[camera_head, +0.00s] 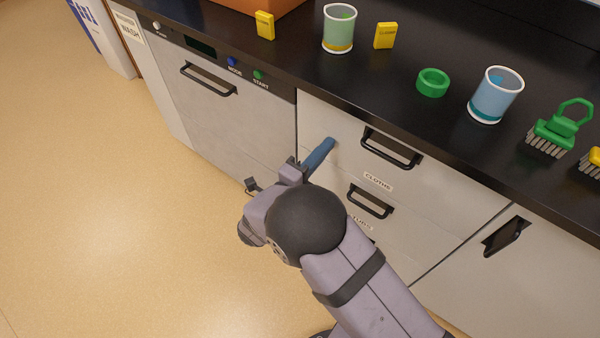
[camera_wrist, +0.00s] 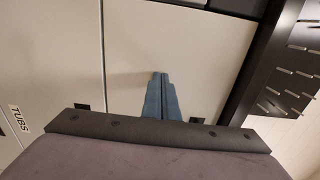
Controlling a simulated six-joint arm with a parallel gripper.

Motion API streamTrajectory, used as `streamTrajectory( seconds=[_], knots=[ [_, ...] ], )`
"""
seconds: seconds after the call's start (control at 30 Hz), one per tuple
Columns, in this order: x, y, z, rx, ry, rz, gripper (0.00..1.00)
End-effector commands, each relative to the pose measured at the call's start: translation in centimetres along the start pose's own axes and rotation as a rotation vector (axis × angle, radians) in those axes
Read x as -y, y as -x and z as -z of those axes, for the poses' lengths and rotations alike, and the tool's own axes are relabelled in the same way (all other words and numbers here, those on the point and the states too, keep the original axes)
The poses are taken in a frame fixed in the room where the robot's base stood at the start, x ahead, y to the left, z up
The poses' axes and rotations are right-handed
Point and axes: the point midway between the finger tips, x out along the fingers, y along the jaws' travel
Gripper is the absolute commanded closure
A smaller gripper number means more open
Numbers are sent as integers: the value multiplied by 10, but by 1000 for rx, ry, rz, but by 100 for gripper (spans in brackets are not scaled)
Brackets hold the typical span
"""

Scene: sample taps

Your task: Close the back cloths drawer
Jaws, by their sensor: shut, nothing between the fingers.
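The cloths drawer (camera_head: 430,187) is the pale top front under the black worktop, with a black bar handle (camera_head: 390,148) and a CLOTHS label. Its front looks flush or nearly flush with its neighbours; a small gap cannot be ruled out. My gripper (camera_head: 331,143) has its blue fingers together and empty, at the left part of this front, left of the handle. In the wrist view the shut fingers (camera_wrist: 160,78) point at a pale front. Whether the tips touch it is unclear. My wrist and arm hide part of the fronts below.
The tubs drawer handle (camera_head: 370,202) is below. A dishwasher front (camera_head: 222,120) stands to the left, and another handled front (camera_head: 530,260) to the right. Cups, a green ring (camera_head: 432,82) and brushes stand on the worktop (camera_head: 440,40). The floor at left is clear.

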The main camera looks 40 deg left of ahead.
Motion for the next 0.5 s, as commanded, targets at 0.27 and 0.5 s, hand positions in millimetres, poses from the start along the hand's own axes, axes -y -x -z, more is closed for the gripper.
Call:
streamTrajectory(
  seconds=[0.27,0.5],
  knots=[
    [-1,49,-1,9,8,1,100],
    [-1,96,0,7,8,0,100]
  ],
)
